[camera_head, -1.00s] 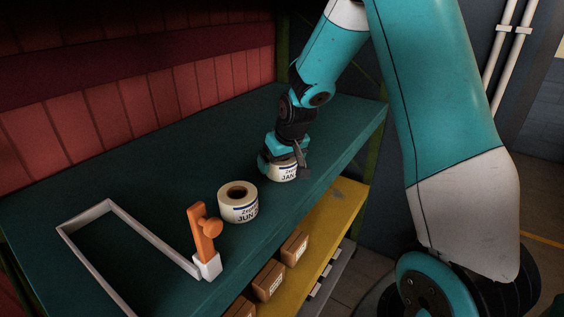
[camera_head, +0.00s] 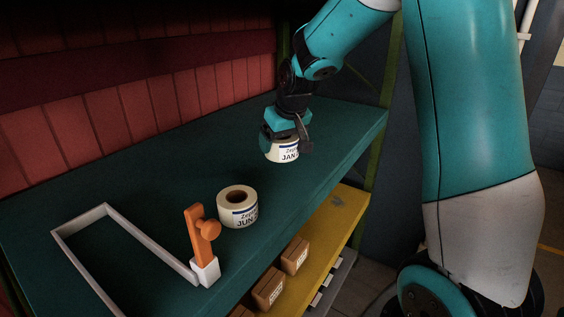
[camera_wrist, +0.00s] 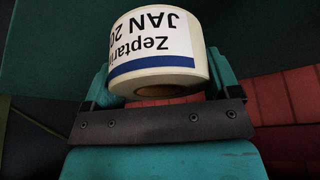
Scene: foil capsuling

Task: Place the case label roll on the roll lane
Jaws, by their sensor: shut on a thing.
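My gripper (camera_head: 284,138) is shut on a white label roll (camera_head: 283,153) marked "JAN" and holds it above the green shelf. In the wrist view this roll (camera_wrist: 158,50) sits between the two jaws, its printed label upside down. A second label roll (camera_head: 238,207), marked "JUN", stands on the shelf to the left and nearer. A white three-sided frame (camera_head: 150,241) lies flat on the shelf at the left, with an upright orange piece (camera_head: 201,234) on a white block at its right end. I cannot tell from any marking which part is the roll lane.
The green shelf top (camera_head: 150,190) is clear behind the frame and the standing roll. A red slatted wall (camera_head: 130,110) closes off the back. Brown boxes (camera_head: 268,286) sit on a yellow shelf (camera_head: 330,225) below. A green rack post (camera_head: 378,140) stands at the right.

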